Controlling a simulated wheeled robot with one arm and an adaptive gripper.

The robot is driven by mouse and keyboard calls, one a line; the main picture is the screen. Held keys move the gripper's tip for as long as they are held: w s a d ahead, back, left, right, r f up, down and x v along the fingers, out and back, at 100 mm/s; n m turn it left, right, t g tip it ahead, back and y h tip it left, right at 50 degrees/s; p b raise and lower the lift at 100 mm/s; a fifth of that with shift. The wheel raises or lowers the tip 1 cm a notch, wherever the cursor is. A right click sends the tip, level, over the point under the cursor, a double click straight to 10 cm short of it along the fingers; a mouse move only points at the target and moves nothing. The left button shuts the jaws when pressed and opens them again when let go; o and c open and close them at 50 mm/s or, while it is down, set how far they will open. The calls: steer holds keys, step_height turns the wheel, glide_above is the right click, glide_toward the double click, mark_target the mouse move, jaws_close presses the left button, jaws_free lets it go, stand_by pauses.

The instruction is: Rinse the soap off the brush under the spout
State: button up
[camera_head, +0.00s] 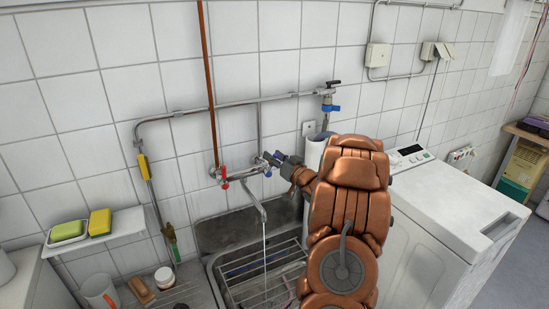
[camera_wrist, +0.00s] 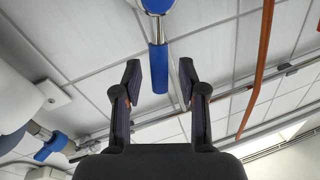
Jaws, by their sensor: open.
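The spout (camera_head: 252,199) of the wall tap hangs over the sink (camera_head: 219,285), and a thin stream of water (camera_head: 265,250) falls from it. My gripper (camera_head: 277,159) is at the tap's right side, by its blue handle. In the wrist view my gripper (camera_wrist: 160,80) is open, with the blue lever (camera_wrist: 158,68) between its fingers; I cannot tell whether they touch. A wooden brush-like item (camera_head: 141,290) lies on the ledge left of the sink. A small pinkish item (camera_head: 289,297) shows in the sink, partly hidden by my arm; I cannot tell what it is.
A wire rack (camera_head: 250,273) lies in the sink. A white washing machine (camera_head: 450,205) stands at the right. Pipes run along the tiled wall.

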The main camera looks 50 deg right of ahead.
steer(key=s+a, duration=0.1)
steer(key=s, duration=1)
steer(key=shift+s+a+f, duration=0.3)
steer(key=shift+s+a, duration=0.1)
stand_by(0.3)
